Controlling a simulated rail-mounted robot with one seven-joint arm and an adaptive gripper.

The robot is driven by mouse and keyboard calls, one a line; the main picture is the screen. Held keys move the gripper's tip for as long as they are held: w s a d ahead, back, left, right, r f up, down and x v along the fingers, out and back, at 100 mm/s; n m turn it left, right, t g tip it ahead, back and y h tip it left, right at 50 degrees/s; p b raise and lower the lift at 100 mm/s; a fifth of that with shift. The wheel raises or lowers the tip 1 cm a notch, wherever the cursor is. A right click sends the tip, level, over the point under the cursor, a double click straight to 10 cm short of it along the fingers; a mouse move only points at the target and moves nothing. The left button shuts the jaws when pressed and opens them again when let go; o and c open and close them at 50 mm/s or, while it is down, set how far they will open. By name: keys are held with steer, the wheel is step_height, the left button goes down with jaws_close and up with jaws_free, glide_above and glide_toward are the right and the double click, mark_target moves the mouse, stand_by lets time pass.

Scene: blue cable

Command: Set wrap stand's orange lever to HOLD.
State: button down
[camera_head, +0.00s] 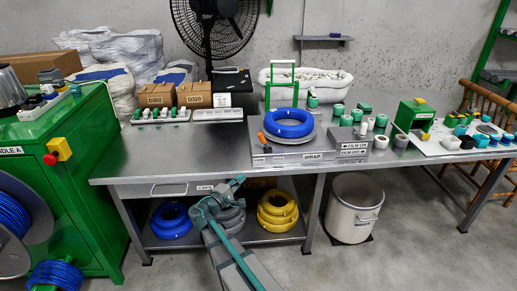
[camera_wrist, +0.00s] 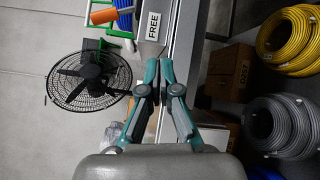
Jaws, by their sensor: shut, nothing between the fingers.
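The wrap stand (camera_head: 318,157) is a grey box marked WRAP at the table's front edge, with a blue cable coil (camera_head: 289,123) on its turntable. Its orange lever (camera_head: 262,138) is at the stand's left end. In the wrist view the orange lever (camera_wrist: 103,16) shows at the top, near a white FREE label (camera_wrist: 153,27). In the wrist view my gripper (camera_wrist: 158,64) points towards the FREE label, apart from the lever.
A green frame (camera_head: 282,84) rises behind the coil. The table edge (camera_head: 150,180) and drawer are close to my gripper. Yellow coils (camera_head: 277,212) and a blue coil (camera_head: 171,222) lie on the shelf below. A white bin (camera_head: 352,212) stands right.

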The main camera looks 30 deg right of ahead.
mark_target(264, 141)
steer(key=r+n+t, duration=0.1)
steer(key=w+a+r+t, duration=0.1)
steer(key=r, duration=0.1)
steer(key=w+r+n+h, duration=0.1)
steer(key=r, duration=0.1)
steer(key=shift+w+a+n+t, duration=0.1)
steer(key=shift+a+n+t, duration=0.05)
steer(key=shift+n+t, duration=0.2)
steer(key=x, duration=1)
steer(key=shift+a+r+p, duration=0.1)
steer(key=shift+r+p, duration=0.05)
steer(key=shift+p, duration=0.2)
steer(key=shift+s+d+r, duration=0.1)
steer(key=shift+d+r, duration=0.15)
steer(key=shift+d, duration=0.3)
steer(key=shift+s+d+r, duration=0.1)
steer(key=shift+d+r, duration=0.15)
steer(key=shift+d, duration=0.3)
steer(key=shift+s+d+r, duration=0.1)
steer(key=shift+d+r, duration=0.2)
steer(key=shift+d, duration=0.5)
steer(key=shift+a+r, duration=0.1)
steer(key=shift+a, duration=0.05)
